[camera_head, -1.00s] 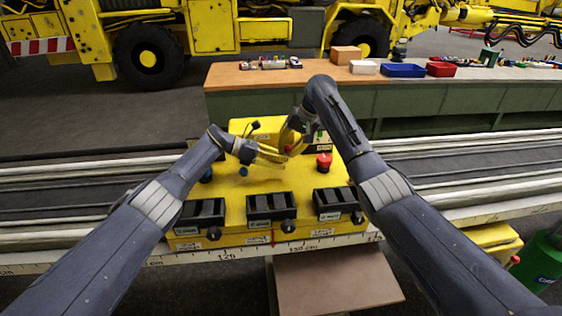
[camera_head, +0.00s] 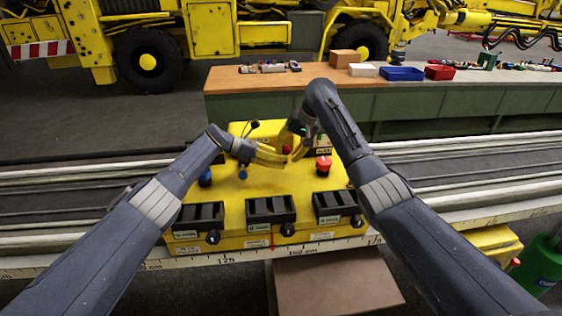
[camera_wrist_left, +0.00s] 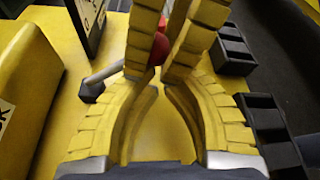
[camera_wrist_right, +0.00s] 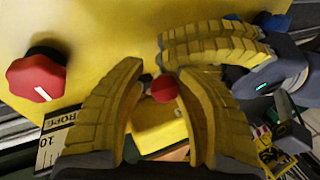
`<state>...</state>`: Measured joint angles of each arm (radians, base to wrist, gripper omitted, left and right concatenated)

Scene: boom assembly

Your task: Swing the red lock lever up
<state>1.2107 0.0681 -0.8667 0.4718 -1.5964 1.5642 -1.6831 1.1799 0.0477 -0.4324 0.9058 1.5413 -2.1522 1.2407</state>
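The red lock lever's ball knob (camera_wrist_left: 159,48) sits on a thin metal rod (camera_wrist_left: 102,75) over the yellow panel in the left wrist view. The knob also shows in the right wrist view (camera_wrist_right: 164,88), between the fingers of my right gripper (camera_wrist_right: 160,70). These fingers stand apart, with gaps visible beside the knob. My left gripper (camera_head: 270,158) reaches in from the left, close to the right one. Its yellow fingers (camera_wrist_right: 210,48) lie close together near the knob, and I see nothing clearly held in them. Fingers hide part of the lever rod.
A blue knob (camera_head: 205,177) is at left. A workbench (camera_head: 300,75) with trays stands behind.

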